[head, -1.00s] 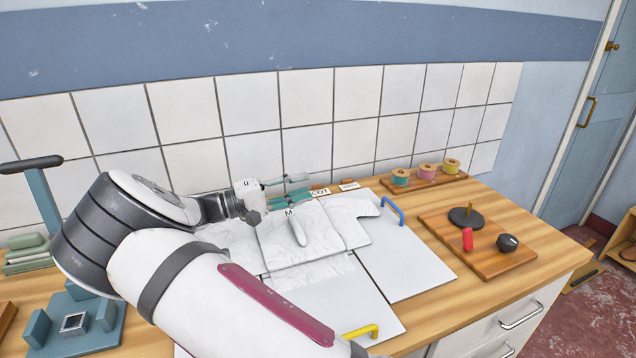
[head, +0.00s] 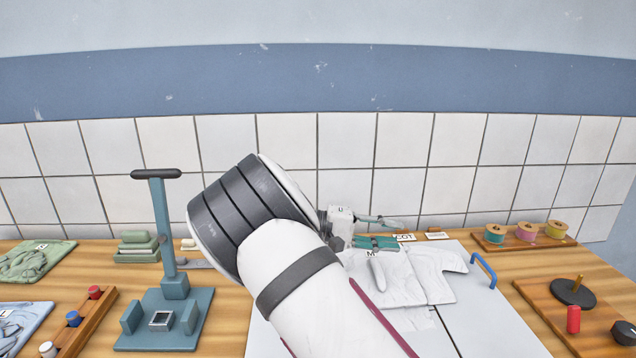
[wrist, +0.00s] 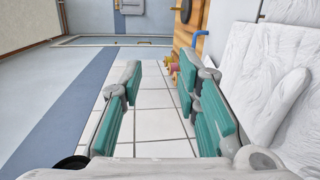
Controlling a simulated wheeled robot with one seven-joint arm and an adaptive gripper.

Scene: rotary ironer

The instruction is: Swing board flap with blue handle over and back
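The blue handle (head: 484,270) stands on the white board flap (head: 492,325), to the right of the white shirt (head: 408,283) spread on the board. Part of the flap lies under the shirt's edge. The blue handle also shows at the upper right of the wrist view (wrist: 202,38). My gripper (head: 392,231) is over the far edge of the shirt, left of the blue handle and apart from it. In the wrist view its teal fingers (wrist: 160,85) are spread with nothing between them. My arm hides the left part of the board.
A rack with spools (head: 526,234) stands at the back right. A wooden board with a red piece (head: 573,319) and a black knob lies at the right. A teal stand (head: 163,240) with a tall post is left of my arm. The tiled wall rises close behind.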

